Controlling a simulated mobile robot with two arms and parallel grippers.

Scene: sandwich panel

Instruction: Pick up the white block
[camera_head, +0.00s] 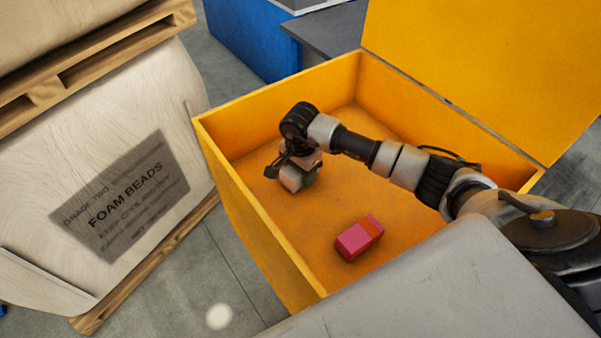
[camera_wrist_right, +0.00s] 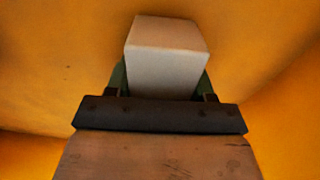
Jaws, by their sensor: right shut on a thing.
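The white block (camera_wrist_right: 167,62) sits between the two green fingers of my right gripper (camera_wrist_right: 163,84) in the right wrist view. The fingers press on its left and right sides, and its far end sticks out beyond them. In the head view my right gripper (camera_head: 303,178) reaches down inside the yellow box, near its far left side. The pale block (camera_head: 290,179) shows there at the fingers, partly covered by the wrist. I cannot tell whether it touches the box floor. My left gripper is not in view.
A pink-red block (camera_head: 358,238) lies on the floor of the yellow box (camera_head: 262,235), nearer the front. The box walls surround my right gripper, and its lid (camera_head: 500,70) stands open at the right. A pallet with a foam beads sack (camera_head: 120,195) stands close on the left.

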